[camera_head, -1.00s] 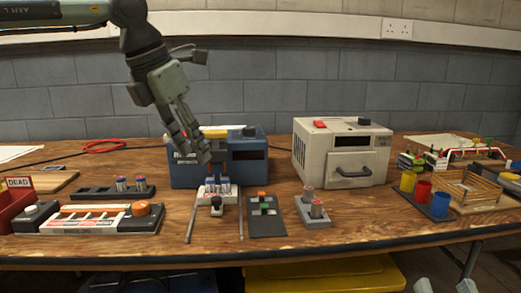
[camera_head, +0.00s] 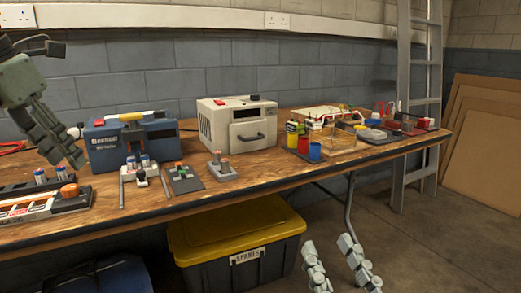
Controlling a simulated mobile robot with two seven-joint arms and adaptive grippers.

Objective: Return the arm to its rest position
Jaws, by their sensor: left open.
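My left gripper (camera_head: 68,158) hangs in the upper left, fingers pointing down and right, open with nothing seen between them. My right gripper (camera_head: 336,268) shows at the bottom, in front of the table and beside the yellow-lidded bin. Its two fingers are spread apart and empty. Most of both arms is out of view.
The wooden table (camera_head: 250,185) holds a white charger box (camera_head: 215,133), a battery holder (camera_head: 137,172), a dark switch plate (camera_head: 185,181) and coloured cups (camera_head: 315,151). A yellow-lidded bin (camera_head: 235,225) stands below. A ladder (camera_head: 405,150) leans at right.

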